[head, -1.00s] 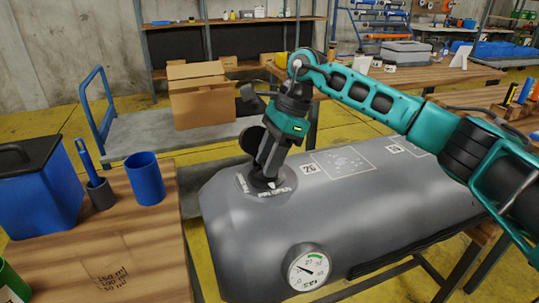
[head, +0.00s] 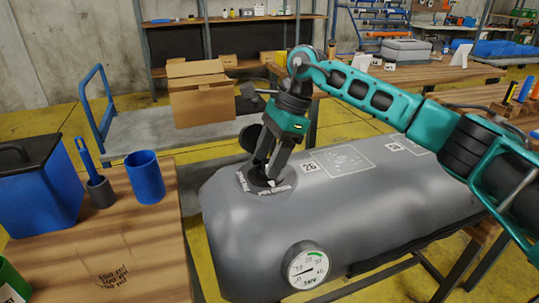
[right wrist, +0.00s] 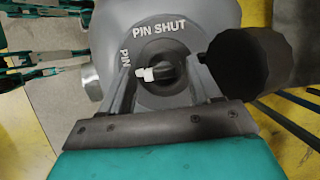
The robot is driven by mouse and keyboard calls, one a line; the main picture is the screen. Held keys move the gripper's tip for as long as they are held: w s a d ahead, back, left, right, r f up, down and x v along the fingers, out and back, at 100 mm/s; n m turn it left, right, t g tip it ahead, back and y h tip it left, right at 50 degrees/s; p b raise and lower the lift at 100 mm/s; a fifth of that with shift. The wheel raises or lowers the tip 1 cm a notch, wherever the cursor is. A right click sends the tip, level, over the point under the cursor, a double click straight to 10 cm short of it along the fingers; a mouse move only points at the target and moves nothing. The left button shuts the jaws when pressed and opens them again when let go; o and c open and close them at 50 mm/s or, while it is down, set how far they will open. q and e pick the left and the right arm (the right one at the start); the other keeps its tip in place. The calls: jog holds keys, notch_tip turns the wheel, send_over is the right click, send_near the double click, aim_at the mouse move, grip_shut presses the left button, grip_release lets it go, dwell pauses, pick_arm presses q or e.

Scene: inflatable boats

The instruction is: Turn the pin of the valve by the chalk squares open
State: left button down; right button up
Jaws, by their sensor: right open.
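The valve (head: 244,184) sits on top of the grey inflatable tube (head: 330,210), left of a chalk square (head: 343,162). My right gripper (head: 263,178) reaches down over it. In the right wrist view its two fingers (right wrist: 160,82) are apart, on either side of the dark pin (right wrist: 163,70). Contact cannot be told. The pin's white tip points left. "PIN SHUT" (right wrist: 158,28) reads above the pin; a second label, "PIN" (right wrist: 125,57), is partly hidden by the left finger. My left gripper is not in view.
A dark round cap (right wrist: 245,62) stands beside the right finger. A pressure gauge (head: 307,265) is on the tube's front. A wooden table (head: 140,240) at left holds a blue cup (head: 145,177) and a blue bin (head: 40,185). Several printed tags lie along the tube.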

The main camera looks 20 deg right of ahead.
jog(key=p+v, duration=0.2)
jog(key=v, duration=1.1)
jog(key=shift+f, duration=0.15)
